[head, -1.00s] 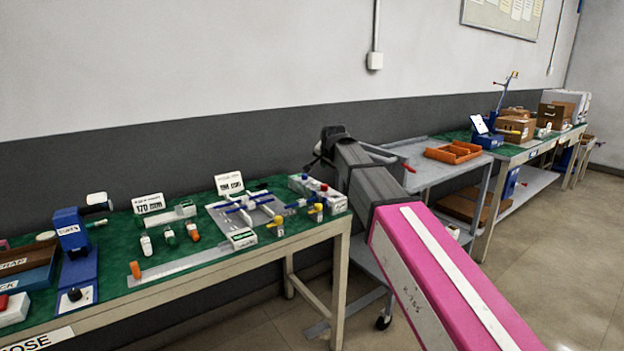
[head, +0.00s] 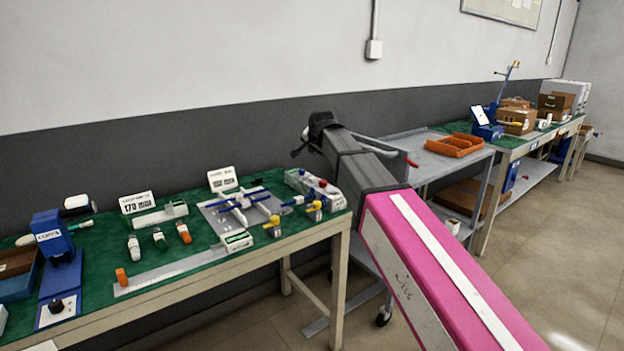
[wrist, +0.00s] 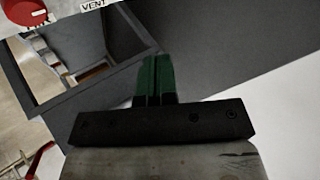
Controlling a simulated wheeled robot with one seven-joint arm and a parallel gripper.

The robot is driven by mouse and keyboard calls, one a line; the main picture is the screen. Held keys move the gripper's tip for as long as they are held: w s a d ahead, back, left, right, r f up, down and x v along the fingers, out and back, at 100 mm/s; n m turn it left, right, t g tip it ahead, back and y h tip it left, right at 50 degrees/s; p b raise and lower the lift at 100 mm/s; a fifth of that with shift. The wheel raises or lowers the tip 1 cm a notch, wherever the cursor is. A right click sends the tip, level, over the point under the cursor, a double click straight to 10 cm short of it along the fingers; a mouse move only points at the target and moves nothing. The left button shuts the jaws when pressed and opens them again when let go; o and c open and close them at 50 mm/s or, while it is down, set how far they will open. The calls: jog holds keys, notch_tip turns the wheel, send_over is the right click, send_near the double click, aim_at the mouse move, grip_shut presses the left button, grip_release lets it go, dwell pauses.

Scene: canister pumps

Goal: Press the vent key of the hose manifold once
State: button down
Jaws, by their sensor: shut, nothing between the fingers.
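The hose manifold (head: 316,188) is a white block with red and blue parts on top, at the right end of the green-topped bench in the head view. The wrist view shows a piece of it at the top left: a red round part (wrist: 25,11) and a label reading VENT (wrist: 93,5). The picture edge cuts off what lies above the label, so I cannot tell which part is the vent key. My gripper (wrist: 156,62) has green fingers that are shut and empty, apart from the manifold. In the head view its dark wrist end is above and behind the manifold.
The bench (head: 205,262) also holds hose fittings, sign cards and a blue press (head: 58,265). A grey cart (head: 398,150) with an orange tray (head: 455,145) stands right of it, behind my arm. A second bench is farther right.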

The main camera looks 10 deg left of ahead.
aim_at(314, 178)
jog(key=shift+f, duration=3.7)
jog(key=shift+f, duration=0.1)
jog(key=shift+f, duration=0.3)
jog(key=shift+f, duration=0.45)
jog(key=shift+r, duration=0.85)
jog(key=shift+r, duration=2.55)
